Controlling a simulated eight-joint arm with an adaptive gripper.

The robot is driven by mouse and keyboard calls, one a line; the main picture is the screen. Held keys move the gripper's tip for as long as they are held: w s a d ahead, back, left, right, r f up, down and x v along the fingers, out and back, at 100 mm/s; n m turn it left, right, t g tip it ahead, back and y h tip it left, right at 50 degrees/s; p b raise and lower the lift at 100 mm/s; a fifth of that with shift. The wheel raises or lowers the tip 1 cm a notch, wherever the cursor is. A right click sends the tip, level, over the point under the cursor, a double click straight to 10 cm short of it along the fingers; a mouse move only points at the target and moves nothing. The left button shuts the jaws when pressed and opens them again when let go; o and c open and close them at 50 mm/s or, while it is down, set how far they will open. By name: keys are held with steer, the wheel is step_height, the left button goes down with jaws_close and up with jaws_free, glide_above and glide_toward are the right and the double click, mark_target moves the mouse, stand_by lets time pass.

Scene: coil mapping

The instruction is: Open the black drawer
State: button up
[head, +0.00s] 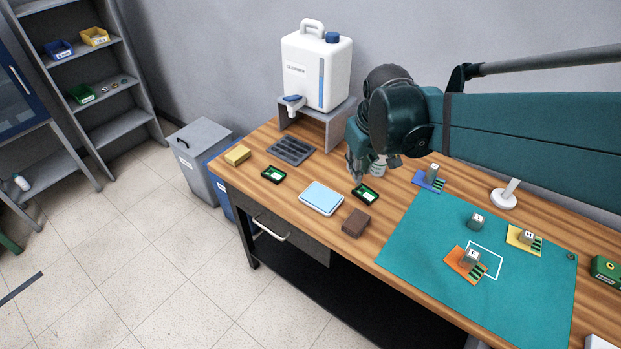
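The black drawer (301,236) is set under the front edge of the wooden bench, toward its left end. Its front looks flush with the bench, so it appears shut. A light metal bar handle (268,228) is on its front. My gripper (360,178) hangs above the rear part of the bench, up and to the right of the drawer and apart from the handle. Its fingers are small and partly hidden by the wrist, so I cannot tell whether they are open.
The wooden bench top (262,150) holds a brown block (356,222), a blue-white pad (321,198), black-green trays (273,174) and a yellow sponge (237,155). A teal mat (420,250) lies right. A white canister (314,75) stands behind. Floor before the drawer is clear.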

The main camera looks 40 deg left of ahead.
steer(key=s+a+f+n+b, duration=0.1)
steer(key=s+a+f, duration=0.1)
steer(key=a+f, duration=0.35)
steer(key=s+a+f+n+b, duration=0.1)
steer(key=s+a+f+n, duration=0.15)
steer(key=a, duration=0.55)
steer(key=n+g+h+b, duration=0.1)
steer(key=n+b, duration=0.1)
glide_above(267, 230)
step_height(267, 230, down, 10)
step_height(267, 230, down, 8)
steer(key=s+h+b, duration=0.1)
steer(key=shift+s+t, duration=0.3)
steer(key=shift+f, duration=0.15)
steer(key=shift+w+f+b, duration=0.25)
steer(key=shift+f+b, duration=0.1)
steer(key=shift+f, duration=0.9)
steer(key=shift+w+f+b, duration=0.25)
steer(key=shift+f+b, duration=0.05)
steer(key=shift+f, duration=0.9)
steer(key=shift+w+f+b, duration=0.25)
steer(key=shift+f+b, duration=0.1)
steer(key=shift+f, duration=0.9)
jaws_close()
steer(key=shift+s+n, duration=0.15)
steer(key=shift+n, duration=0.1)
